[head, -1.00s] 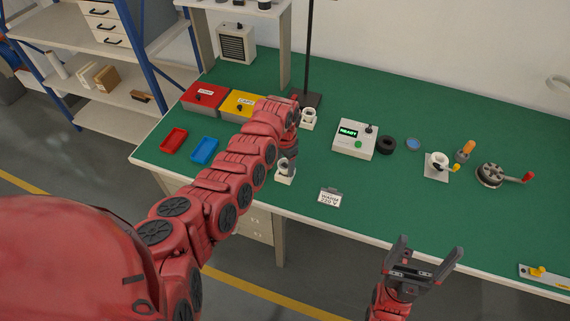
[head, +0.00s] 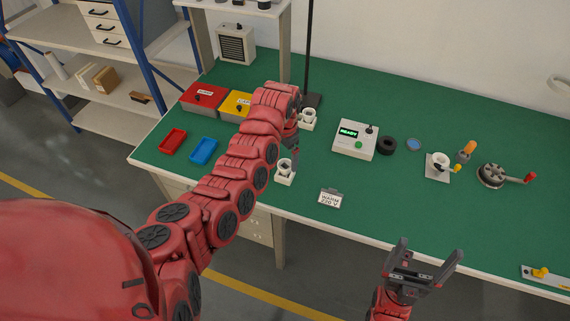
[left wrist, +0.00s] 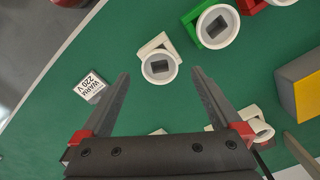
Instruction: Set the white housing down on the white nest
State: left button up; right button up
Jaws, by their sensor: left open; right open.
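The white housing (head: 285,164), a round white cup with a dark square opening, sits on the white nest (head: 284,180) near the bench's front edge. In the left wrist view the housing (left wrist: 159,66) lies just beyond and between my fingertips, with the corner of the white nest (left wrist: 150,46) showing beside it. My left gripper (head: 292,148) is above the housing, apart from it; in the left wrist view my left gripper (left wrist: 160,74) is open and empty. My right gripper (head: 431,248) is open and empty in front of the bench edge.
A green nest (left wrist: 191,25) holding another white housing (left wrist: 217,26) is close by. Behind stands another white part (head: 309,118). A label card (head: 330,198) lies to the right. Red (head: 173,141) and blue (head: 204,151) trays lie left; the tester (head: 354,139) stands right.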

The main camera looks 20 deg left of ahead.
pick_arm(q)
notch_tip(320, 180, up, 13)
jog(key=shift+f+b, duration=0.15)
jog(key=shift+b, duration=0.25)
dwell(0.4)
